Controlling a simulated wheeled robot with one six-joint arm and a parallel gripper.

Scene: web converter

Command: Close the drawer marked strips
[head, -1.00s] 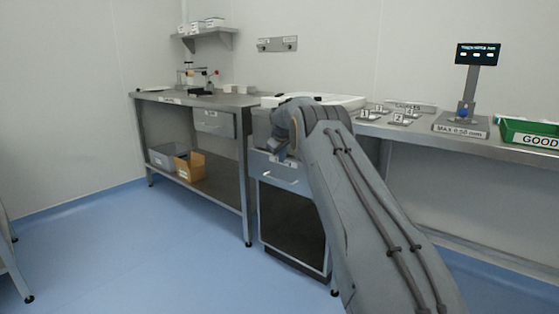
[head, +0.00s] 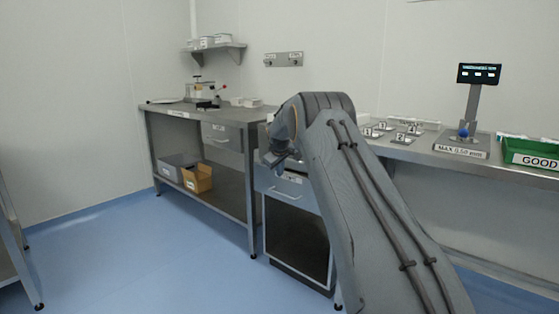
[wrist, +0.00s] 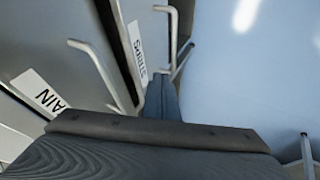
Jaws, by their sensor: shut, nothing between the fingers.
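In the wrist view, the grey drawer front labelled STRIPS (wrist: 137,48) stands out past a neighbouring front, with a bar handle (wrist: 172,22). In the head view, a grey drawer front (head: 290,192) with a bar handle juts from the cabinet under the bench; its small label is too small to read. My gripper (wrist: 163,98) is shut and empty, pointing down beside the STRIPS front on its handle side; I cannot tell whether it touches. In the head view my gripper (head: 277,160) is just above the jutting front, and my arm hides part of the cabinet.
A neighbouring front with a label ending in AIN (wrist: 42,92) has its own bar handle. A left bench (head: 165,112) has another drawer (head: 222,136) under it. A scale (head: 462,147) and a green GOOD tray (head: 530,155) stand to the right. Blue floor in front is clear.

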